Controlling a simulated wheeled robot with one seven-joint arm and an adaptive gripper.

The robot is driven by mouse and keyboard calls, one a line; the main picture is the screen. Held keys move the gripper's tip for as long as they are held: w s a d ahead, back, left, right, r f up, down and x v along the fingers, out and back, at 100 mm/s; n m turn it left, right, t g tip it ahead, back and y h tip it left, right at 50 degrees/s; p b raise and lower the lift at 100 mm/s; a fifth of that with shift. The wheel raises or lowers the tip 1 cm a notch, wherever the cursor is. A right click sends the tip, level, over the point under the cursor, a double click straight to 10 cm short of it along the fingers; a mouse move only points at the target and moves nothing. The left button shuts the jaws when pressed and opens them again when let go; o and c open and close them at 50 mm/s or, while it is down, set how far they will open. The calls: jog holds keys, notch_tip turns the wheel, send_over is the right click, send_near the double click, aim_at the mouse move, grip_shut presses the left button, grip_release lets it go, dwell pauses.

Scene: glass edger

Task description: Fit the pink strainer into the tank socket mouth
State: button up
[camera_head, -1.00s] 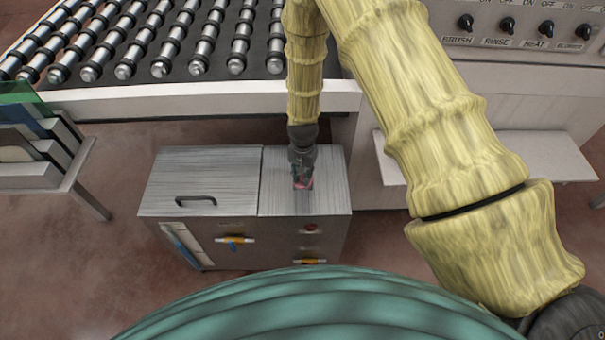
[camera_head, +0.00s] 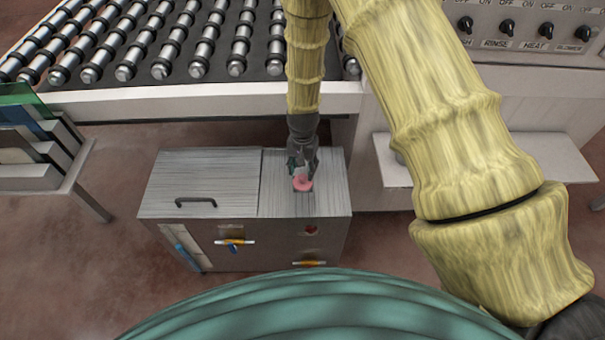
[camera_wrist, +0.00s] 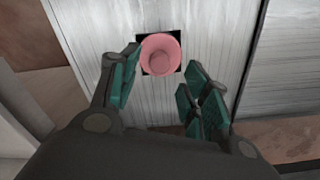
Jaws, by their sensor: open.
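The pink strainer (camera_wrist: 160,56) is a round cup with a wide rim. In the wrist view it sits at the dark square socket mouth (camera_wrist: 145,69) in the tank top, its rim covering most of the opening. How deep it sits is hidden. In the head view the strainer (camera_head: 302,185) shows as a pink disc on the right part of the metal tank (camera_head: 275,205). My gripper (camera_wrist: 158,90) is open, its green-padded fingers apart on either side and short of the strainer. It also shows just above the strainer in the head view (camera_head: 302,174).
The tank's left lid has a dark handle (camera_head: 196,200). Valves with yellow handles (camera_head: 235,241) are on its front. The roller conveyor (camera_head: 180,45) stands behind, a white shelf (camera_head: 480,158) to the right, and a rack of glass panes (camera_head: 40,150) to the left.

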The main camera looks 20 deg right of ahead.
notch_tip(320, 180, up, 7)
dwell(0.4)
jog(key=shift+r, duration=0.1)
dwell(0.4)
